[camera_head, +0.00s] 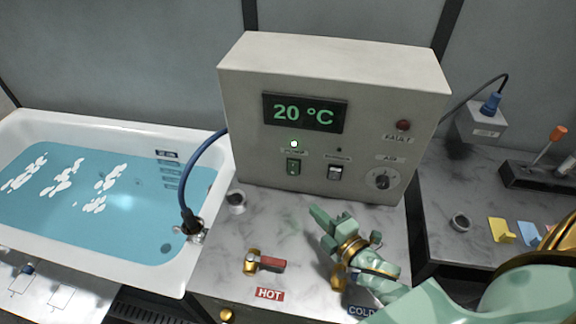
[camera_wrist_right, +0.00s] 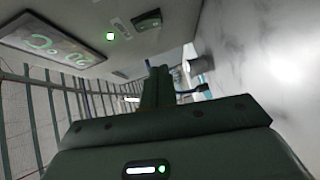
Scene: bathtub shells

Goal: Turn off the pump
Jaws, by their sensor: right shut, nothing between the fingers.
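The grey control box (camera_head: 330,110) stands on the marble counter behind the tub's right side. The pump switch (camera_head: 293,167) is a green rocker on its front, below a lit green lamp (camera_head: 294,143). My right gripper (camera_head: 316,212) is shut and empty, in front of and below the box. Its fingertips point up and left toward the pump switch but are apart from it. In the right wrist view, the shut fingers (camera_wrist_right: 158,88) show below the pump switch (camera_wrist_right: 148,20), and the lit lamp (camera_wrist_right: 110,36) is beside it. My left gripper is out of view.
A second rocker (camera_head: 336,172), a knob (camera_head: 384,179) and a red fault lamp (camera_head: 403,125) are to the right. The display (camera_head: 304,113) reads 20 °C. A red-handled valve (camera_head: 265,263) stands at front; the water-filled bathtub (camera_head: 120,260) is left.

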